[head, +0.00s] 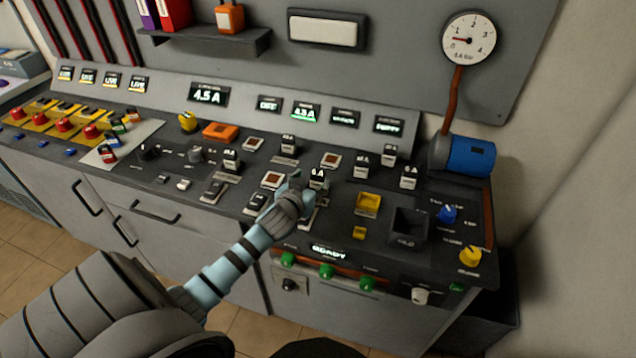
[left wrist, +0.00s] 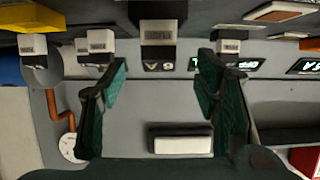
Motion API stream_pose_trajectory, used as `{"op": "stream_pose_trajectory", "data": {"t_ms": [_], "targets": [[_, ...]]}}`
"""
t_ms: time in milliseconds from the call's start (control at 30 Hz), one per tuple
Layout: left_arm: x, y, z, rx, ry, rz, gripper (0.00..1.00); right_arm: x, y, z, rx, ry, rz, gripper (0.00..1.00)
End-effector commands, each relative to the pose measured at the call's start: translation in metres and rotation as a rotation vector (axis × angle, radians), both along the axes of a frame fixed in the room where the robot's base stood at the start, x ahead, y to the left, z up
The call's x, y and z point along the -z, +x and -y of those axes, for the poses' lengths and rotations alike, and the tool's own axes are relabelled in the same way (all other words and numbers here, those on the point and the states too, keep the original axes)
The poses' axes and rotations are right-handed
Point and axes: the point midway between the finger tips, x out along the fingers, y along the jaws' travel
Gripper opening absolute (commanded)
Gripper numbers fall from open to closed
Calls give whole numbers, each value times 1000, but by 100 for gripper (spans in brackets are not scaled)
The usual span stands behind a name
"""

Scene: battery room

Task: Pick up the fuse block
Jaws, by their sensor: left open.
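Several fuse blocks, dark with white labelled faces, stand on the sloped console. One fuse block (head: 317,178) is right beside my left gripper (head: 297,192) in the head view, partly hidden by it. In the left wrist view my left gripper (left wrist: 162,68) has its two green-padded fingers spread apart. A fuse block (left wrist: 160,32) shows in line with the gap between them, with no visible contact. Which block the task means is not marked. My right gripper is not in view.
Other fuse blocks (head: 361,162) stand close by. An empty dark bin (head: 408,230) and a yellow socket (head: 368,203) are to the right. A blue cylinder (head: 471,157) and red pipe sit at the console's right end. Green buttons (head: 327,271) line the front edge.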

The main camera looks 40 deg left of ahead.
Motion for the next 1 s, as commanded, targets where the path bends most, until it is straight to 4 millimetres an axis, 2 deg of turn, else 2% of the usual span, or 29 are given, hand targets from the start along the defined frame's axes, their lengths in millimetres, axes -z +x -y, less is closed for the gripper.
{"op": "stream_pose_trajectory", "data": {"t_ms": [100, 200, 400, 467, 733, 767, 1000], "targets": [[13, 22, -7, 1, -1, 0, 57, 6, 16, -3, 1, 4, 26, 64], [18, 33, -10, 2, -1, -1, 57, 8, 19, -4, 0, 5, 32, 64], [17, 35, -11, 3, -1, -1, 57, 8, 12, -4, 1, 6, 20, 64], [17, 35, -11, 3, -1, -1, 49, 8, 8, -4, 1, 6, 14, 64], [17, 34, -11, 3, -1, -1, 5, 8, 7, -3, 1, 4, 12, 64], [17, 34, -11, 4, 0, -1, 3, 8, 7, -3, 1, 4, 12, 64], [16, 34, -11, 3, -1, -1, 3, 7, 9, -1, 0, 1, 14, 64]]}}
